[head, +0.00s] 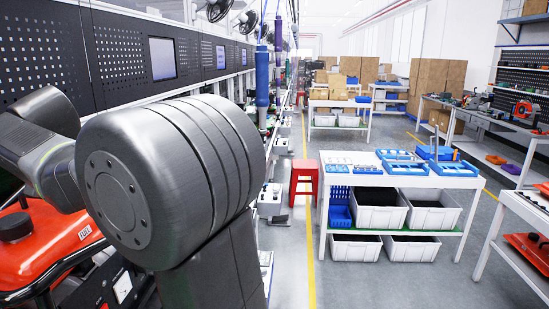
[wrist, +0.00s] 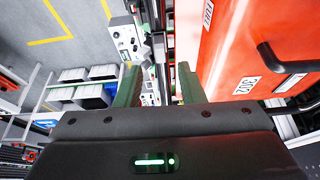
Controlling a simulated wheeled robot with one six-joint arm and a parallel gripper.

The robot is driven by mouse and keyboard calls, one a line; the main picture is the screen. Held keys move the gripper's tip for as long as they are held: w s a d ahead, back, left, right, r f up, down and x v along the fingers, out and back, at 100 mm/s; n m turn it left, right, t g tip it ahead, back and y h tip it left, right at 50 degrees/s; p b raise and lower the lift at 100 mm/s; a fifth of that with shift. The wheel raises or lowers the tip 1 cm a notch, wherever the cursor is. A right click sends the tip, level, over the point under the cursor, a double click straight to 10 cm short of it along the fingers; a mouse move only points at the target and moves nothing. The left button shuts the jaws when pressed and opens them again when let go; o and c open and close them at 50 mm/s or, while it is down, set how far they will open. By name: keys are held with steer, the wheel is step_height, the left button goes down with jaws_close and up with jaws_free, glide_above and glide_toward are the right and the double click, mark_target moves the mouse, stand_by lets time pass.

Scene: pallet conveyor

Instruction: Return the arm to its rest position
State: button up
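My arm (head: 170,185) fills the left of the head view, with its large grey joint raised and bent. My gripper is outside the head view. In the wrist view my gripper (wrist: 157,82) shows two dark green fingers standing apart with nothing between them. It is open and empty. A red machine (wrist: 235,50) with a "302" label and a black handle is close on the right of the fingers; I cannot tell the exact gap.
An orange-red machine (head: 65,245) is at the lower left, partly behind my arm. A white table (head: 340,178) with blue trays stands at right, grey bins beneath. A red stool (head: 304,178) stands near the yellow floor line. The aisle (head: 300,260) is clear.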

steer(key=x, duration=0.5)
steer(key=shift+w+f, duration=0.15)
steer(key=shift+f, duration=0.1)
steer(key=shift+w+f+n, duration=0.1)
steer(key=shift+f+n, duration=0.05)
steer(key=shift+n, duration=0.45)
steer(key=shift+d+n+y, duration=0.15)
steer(key=shift+n+y, duration=0.35)
steer(key=shift+n, duration=0.3)
steer(key=shift+n+g+y, duration=0.3)
steer(key=shift+n+y, duration=0.7)
steer(key=shift+n, duration=1.5)
steer(key=shift+d+p, duration=0.1)
steer(key=shift+p, duration=0.2)
